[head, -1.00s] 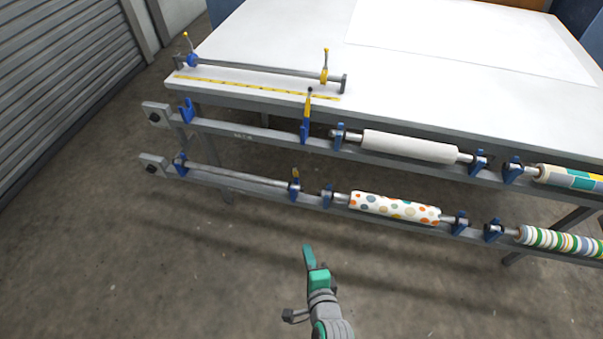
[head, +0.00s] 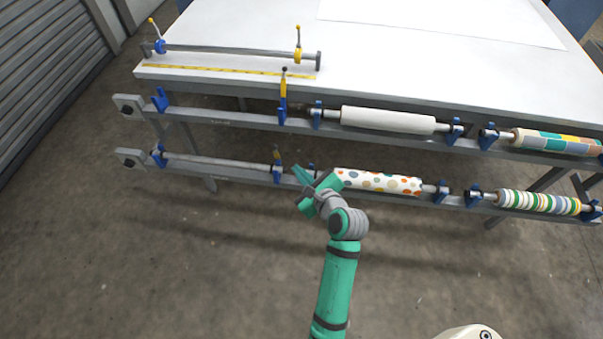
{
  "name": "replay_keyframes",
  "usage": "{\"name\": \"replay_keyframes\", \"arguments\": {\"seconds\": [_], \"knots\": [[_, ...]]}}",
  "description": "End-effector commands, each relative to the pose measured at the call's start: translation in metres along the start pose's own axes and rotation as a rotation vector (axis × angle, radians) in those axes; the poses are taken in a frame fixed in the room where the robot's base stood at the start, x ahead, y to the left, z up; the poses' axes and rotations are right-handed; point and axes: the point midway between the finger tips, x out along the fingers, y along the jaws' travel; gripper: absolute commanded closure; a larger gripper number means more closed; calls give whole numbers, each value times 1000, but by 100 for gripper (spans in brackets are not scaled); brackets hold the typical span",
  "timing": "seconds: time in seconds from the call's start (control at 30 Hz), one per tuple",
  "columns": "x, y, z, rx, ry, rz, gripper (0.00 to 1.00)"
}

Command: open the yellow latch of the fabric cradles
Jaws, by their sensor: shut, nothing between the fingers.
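The upper left fabric cradle on the rack has an upright yellow latch (head: 284,88) with a dark knob, above its right blue bracket (head: 282,110). Its left blue bracket (head: 160,100) is open-topped, and no roll lies between them. The lower left cradle holds a bare grey rod (head: 215,164). A smaller yellow latch (head: 277,155) shows at that rod's right bracket (head: 277,174). My gripper (head: 299,186) is teal, shut and empty. In the picture it overlaps the lower rail just right of this bracket, below the upper latch. Any contact cannot be told.
To the right are a white roll (head: 388,120), a dotted roll (head: 378,182), a patchwork roll (head: 555,142) and a striped roll (head: 538,202). Open floor (head: 170,260) lies in front.

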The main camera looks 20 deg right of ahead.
Motion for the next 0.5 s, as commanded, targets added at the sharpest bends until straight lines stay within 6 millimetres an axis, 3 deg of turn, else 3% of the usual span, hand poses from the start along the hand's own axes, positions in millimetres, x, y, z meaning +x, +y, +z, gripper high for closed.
{"name": "replay_keyframes", "arguments": {"seconds": [0.3,0.5], "knots": [[60,1,0,-2,0,1,100],[79,0,20,-3,-1,1,100]]}}
